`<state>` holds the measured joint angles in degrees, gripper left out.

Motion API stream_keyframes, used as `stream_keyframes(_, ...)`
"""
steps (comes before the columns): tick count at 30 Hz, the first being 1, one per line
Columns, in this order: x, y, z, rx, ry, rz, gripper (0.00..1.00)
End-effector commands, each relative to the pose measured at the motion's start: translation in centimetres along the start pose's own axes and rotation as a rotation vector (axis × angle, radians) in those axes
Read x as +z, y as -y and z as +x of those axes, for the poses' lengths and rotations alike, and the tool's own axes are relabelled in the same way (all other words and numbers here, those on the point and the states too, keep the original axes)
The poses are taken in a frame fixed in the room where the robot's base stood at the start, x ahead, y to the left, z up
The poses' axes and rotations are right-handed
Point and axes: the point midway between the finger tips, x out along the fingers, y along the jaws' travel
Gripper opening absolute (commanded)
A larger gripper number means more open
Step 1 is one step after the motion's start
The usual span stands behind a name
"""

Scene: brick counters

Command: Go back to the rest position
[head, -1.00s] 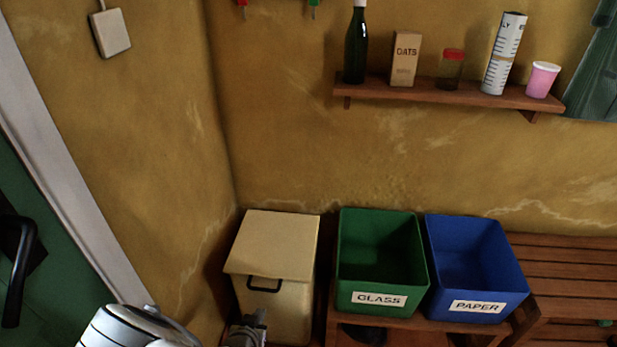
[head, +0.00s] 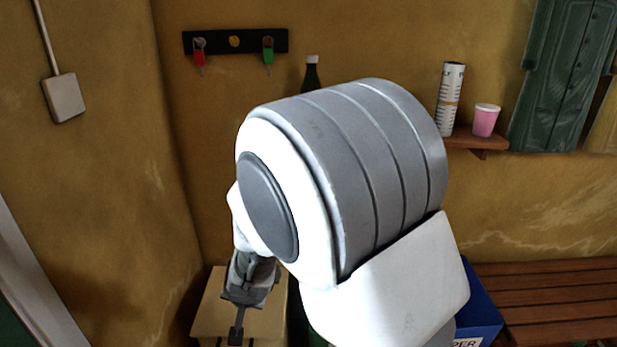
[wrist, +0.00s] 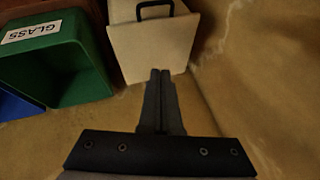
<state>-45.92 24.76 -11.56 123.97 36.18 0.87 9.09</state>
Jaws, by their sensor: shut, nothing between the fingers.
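My gripper (wrist: 160,75) is shut and empty in the wrist view, its two fingers together. It points toward the cream lidded bin (wrist: 150,45). In the head view my gripper (head: 237,338) hangs low at the left, in front of the cream bin (head: 212,310). My arm is folded large across the middle of the head view and hides much of the shelf and the bins.
The green GLASS bin (wrist: 60,65) and part of the blue bin (wrist: 15,105) are beside the cream bin. A shelf (head: 478,139) holds a paper tube (head: 450,98) and a pink cup (head: 485,121). A slatted bench (head: 560,310) is at right. Keys hang on a rack (head: 235,40).

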Motion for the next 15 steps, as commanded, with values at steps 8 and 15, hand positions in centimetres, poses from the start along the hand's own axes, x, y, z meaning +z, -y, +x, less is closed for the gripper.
stream_keyframes(8, -3.9, -3.5, -10.1, -0.06, 0.027, -0.029, 0.0)
stream_keyframes(15, -4.7, -8.1, -18.4, -0.051, 0.02, -0.089, 0.0)
